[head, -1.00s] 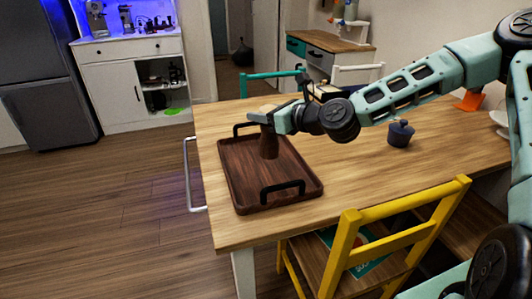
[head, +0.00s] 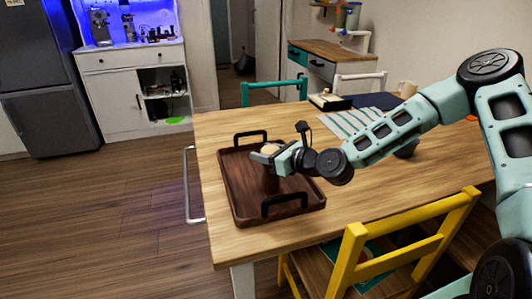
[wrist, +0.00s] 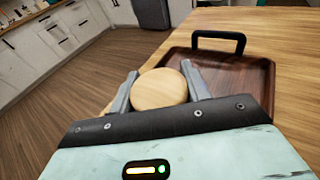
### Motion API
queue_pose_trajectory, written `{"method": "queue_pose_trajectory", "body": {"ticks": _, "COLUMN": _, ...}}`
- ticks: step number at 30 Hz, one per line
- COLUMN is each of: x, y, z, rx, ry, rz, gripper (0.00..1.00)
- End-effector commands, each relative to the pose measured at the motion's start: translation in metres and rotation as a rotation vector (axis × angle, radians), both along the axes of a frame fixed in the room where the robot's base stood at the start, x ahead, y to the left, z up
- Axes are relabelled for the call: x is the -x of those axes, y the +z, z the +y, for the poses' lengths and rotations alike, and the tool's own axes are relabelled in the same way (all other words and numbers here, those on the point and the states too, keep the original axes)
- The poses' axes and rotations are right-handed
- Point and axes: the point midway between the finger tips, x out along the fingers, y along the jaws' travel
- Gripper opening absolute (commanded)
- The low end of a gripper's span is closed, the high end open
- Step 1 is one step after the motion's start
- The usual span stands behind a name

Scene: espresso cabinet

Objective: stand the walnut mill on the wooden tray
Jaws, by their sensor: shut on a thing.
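The walnut mill (head: 270,184) is upright, with a dark brown body and a pale round wooden top, which shows in the wrist view (wrist: 158,88). My gripper (head: 267,154) is shut on the mill near its top, one finger on each side in the wrist view (wrist: 159,72). The dark wooden tray (head: 237,182) lies on the table and has two black handles. The mill is over the middle of the tray. I cannot tell whether its base touches the tray; the wrist view hides the base.
The wooden table (head: 345,215) is clear around the tray's near right side. A yellow chair (head: 400,240) stands at the near edge and a green chair (head: 274,85) behind. A striped mat (head: 352,122) lies farther back. A dark pot (head: 408,150) is partly hidden by my arm.

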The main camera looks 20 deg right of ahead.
Motion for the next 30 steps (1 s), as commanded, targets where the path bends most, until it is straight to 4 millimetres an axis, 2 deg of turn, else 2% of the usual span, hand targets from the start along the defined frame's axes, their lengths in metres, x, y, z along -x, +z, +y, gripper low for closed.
{"method": "queue_pose_trajectory", "body": {"ticks": 8, "x": 0.000, "y": -0.002, "z": 0.000, "rx": -0.002, "ry": -0.001, "rz": -0.001, "gripper": 0.00}}
{"method": "queue_pose_trajectory", "body": {"ticks": 9, "x": 0.000, "y": -0.001, "z": 0.000, "rx": 0.000, "ry": -0.001, "rz": -0.001, "gripper": 0.58}}
{"method": "queue_pose_trajectory", "body": {"ticks": 10, "x": 0.000, "y": -0.001, "z": 0.000, "rx": 0.000, "ry": -0.001, "rz": -0.001, "gripper": 0.67}}
{"method": "queue_pose_trajectory", "body": {"ticks": 11, "x": 0.000, "y": -0.001, "z": 0.000, "rx": 0.000, "ry": -0.001, "rz": -0.001, "gripper": 0.69}}
{"method": "queue_pose_trajectory", "body": {"ticks": 21, "x": 0.000, "y": 0.003, "z": 0.000, "rx": 0.001, "ry": -0.001, "rz": -0.002, "gripper": 0.69}}
{"method": "queue_pose_trajectory", "body": {"ticks": 26, "x": 0.017, "y": 0.006, "z": -0.014, "rx": -0.002, "ry": -0.004, "rz": 0.001, "gripper": 0.69}}
{"method": "queue_pose_trajectory", "body": {"ticks": 30, "x": 0.042, "y": 0.012, "z": -0.031, "rx": -0.003, "ry": -0.005, "rz": 0.002, "gripper": 0.69}}
